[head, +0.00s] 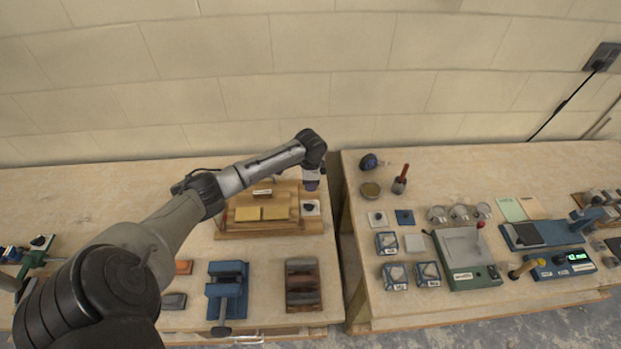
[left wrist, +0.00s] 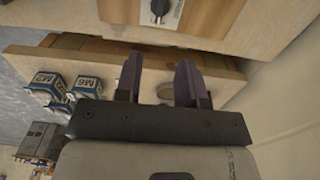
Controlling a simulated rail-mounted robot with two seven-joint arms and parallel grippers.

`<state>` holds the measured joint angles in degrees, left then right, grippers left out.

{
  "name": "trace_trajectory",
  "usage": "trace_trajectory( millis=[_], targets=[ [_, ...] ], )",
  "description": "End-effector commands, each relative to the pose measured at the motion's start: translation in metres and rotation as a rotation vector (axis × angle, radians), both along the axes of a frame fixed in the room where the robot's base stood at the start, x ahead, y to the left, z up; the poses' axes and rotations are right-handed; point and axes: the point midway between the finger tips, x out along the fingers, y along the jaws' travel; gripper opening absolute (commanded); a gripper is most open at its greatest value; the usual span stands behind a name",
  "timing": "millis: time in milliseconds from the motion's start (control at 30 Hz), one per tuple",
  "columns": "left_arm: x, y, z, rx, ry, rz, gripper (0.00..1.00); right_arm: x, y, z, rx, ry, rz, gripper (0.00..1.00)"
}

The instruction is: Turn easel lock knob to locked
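The easel (head: 262,212) is a wooden stand on the left bench, with yellow pieces on it. Its lock knob (head: 310,207) is a small black knob on a white plate at the easel's right end. My right gripper is in neither view.
A narrow gap separates the left bench from the right bench (head: 375,300), which holds labelled blue boxes (head: 394,275) and a red-handled tool (head: 401,180). A wall stands behind.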

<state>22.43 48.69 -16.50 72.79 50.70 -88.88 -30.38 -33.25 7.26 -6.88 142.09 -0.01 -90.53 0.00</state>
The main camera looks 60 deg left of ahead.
Motion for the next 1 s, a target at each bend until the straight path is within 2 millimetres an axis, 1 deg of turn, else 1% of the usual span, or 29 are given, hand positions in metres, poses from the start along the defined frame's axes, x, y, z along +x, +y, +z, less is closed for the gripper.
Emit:
trace_trajectory(
  millis=[100, 233, 867, 1000],
  targets=[
    [0.0001, -0.0002, 0.0087, 0.000, -0.001, -0.001, 0.36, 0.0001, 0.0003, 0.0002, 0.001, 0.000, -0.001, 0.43],
    [-0.0001, -0.0005, 0.0124, -0.001, 0.000, -0.001, 0.36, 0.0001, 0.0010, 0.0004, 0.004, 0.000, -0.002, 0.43],
    [0.0000, -0.0005, 0.0129, -0.001, 0.000, -0.001, 0.36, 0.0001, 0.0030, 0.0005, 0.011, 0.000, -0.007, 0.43],
    [0.0000, -0.0005, 0.0128, -0.001, 0.000, 0.033, 0.36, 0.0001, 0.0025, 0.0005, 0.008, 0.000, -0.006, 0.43]
  ],
)
